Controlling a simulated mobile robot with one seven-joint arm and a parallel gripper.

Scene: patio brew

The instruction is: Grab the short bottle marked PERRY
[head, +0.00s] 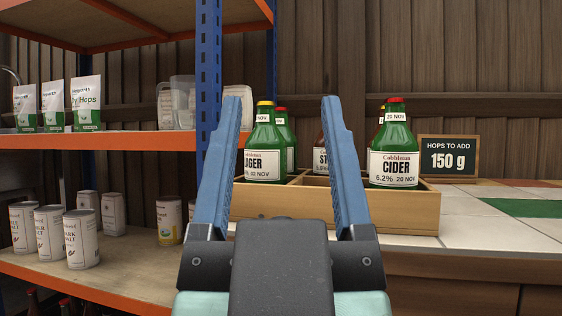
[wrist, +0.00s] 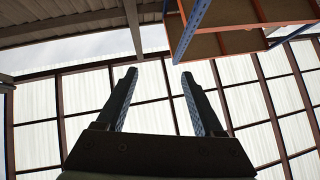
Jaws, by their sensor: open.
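No label reading PERRY can be made out. A wooden crate (head: 300,206) on the counter holds several short bottles. At its left is a green LAGER bottle (head: 263,150) with a yellow cap, and a green bottle (head: 286,140) with a red cap stands behind it. A brown bottle (head: 321,160) whose label starts with ST is partly hidden by my right finger. My gripper (head: 285,103) is open and empty, in front of the crate in the head view.
A chalkboard sign (head: 448,155) reading 150 g stands right of the crate. The tiled counter (head: 478,215) is clear there. A blue shelf post (head: 208,70) stands at left, with hops pouches (head: 86,103) and malt cans (head: 80,240) on the shelves.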

